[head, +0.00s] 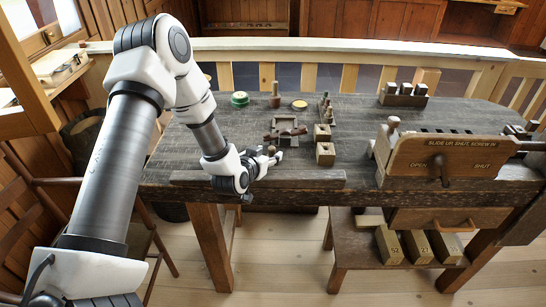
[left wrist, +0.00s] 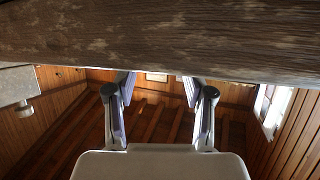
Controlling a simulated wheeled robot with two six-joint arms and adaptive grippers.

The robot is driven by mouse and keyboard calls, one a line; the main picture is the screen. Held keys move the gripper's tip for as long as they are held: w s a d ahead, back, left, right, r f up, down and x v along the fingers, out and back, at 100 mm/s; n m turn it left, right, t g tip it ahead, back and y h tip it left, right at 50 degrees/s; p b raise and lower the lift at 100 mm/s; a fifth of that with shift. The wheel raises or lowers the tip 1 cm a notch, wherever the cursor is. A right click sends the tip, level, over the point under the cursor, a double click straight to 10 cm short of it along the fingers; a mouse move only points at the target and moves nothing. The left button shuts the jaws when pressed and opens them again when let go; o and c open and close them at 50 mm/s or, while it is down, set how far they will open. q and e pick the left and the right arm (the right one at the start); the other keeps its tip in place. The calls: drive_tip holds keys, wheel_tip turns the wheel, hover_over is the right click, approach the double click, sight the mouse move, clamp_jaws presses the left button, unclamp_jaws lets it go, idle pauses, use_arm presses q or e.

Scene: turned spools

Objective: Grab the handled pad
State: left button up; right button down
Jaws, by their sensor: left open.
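A small dark piece with a reddish-brown bar across it (head: 286,132) lies on the workbench in the head view. It may be the handled pad, but it is too small to be sure. My left gripper (head: 270,152) is in front of it, near the bench's front edge, apart from it as far as I can tell. In the left wrist view my left gripper (left wrist: 161,98) is open, with nothing between its fingers. No pad shows in that view. My right gripper is not in view.
The dark wooden workbench (head: 365,143) holds small wooden blocks (head: 325,153), a green round piece (head: 240,99) and a spool-like post (head: 275,95). A wooden vise board (head: 450,157) stands at the right. The bench edge (left wrist: 150,35) fills the top of the wrist view.

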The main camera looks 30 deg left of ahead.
sight(270, 153)
use_arm(q)
drive_tip(key=x, duration=0.3)
drive_tip(key=shift+a+f, duration=0.25)
drive_tip(key=shift+d+r, duration=0.1)
drive_tip(key=shift+r, duration=0.1)
drive_tip(key=c, duration=1)
drive_tip(key=shift+o, duration=0.2)
